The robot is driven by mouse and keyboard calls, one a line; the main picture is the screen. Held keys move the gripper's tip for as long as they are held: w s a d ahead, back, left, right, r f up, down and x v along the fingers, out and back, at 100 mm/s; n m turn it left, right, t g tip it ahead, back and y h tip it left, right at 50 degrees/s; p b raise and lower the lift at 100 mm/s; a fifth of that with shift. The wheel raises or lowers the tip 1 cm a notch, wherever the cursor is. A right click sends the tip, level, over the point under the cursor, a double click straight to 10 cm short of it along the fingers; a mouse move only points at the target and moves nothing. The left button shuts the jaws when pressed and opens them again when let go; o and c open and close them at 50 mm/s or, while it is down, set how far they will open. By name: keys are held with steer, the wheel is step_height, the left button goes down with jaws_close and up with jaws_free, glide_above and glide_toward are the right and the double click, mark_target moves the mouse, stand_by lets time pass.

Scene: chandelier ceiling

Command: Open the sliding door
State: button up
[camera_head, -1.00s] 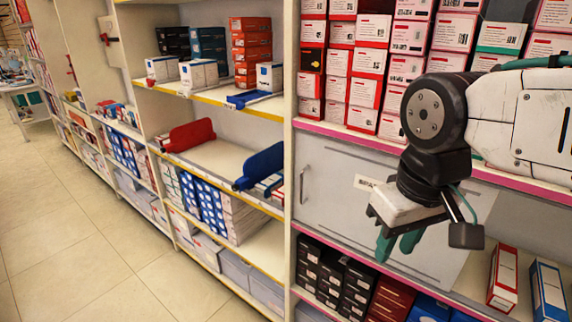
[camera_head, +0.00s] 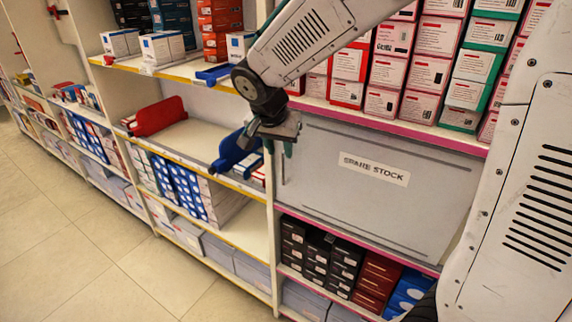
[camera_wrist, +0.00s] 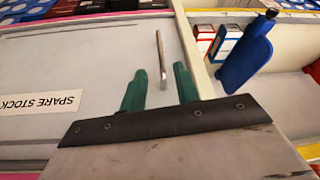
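The grey sliding door (camera_head: 335,200) bears a "SPARE STOCK" label (camera_head: 374,169) and covers the left part of a shelf bay. Its slim metal bar handle stands at its left edge; it shows clearly in the wrist view as the handle (camera_wrist: 161,58). My gripper (camera_head: 283,148) is at the upper left of the door. In the wrist view my gripper (camera_wrist: 160,84) is open, its two green fingers apart, with the near end of the handle in line between them. I cannot tell whether either finger touches it.
A blue divider (camera_head: 235,150) sits close left of my gripper, by an upright shelf post. Red and white boxes (camera_head: 430,75) fill the shelf above the door; black boxes (camera_head: 318,250) stand below. Open floor (camera_head: 70,240) lies at the left.

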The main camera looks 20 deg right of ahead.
mark_target(283, 181)
steer(key=x, duration=0.8)
steer(key=shift+w, duration=0.2)
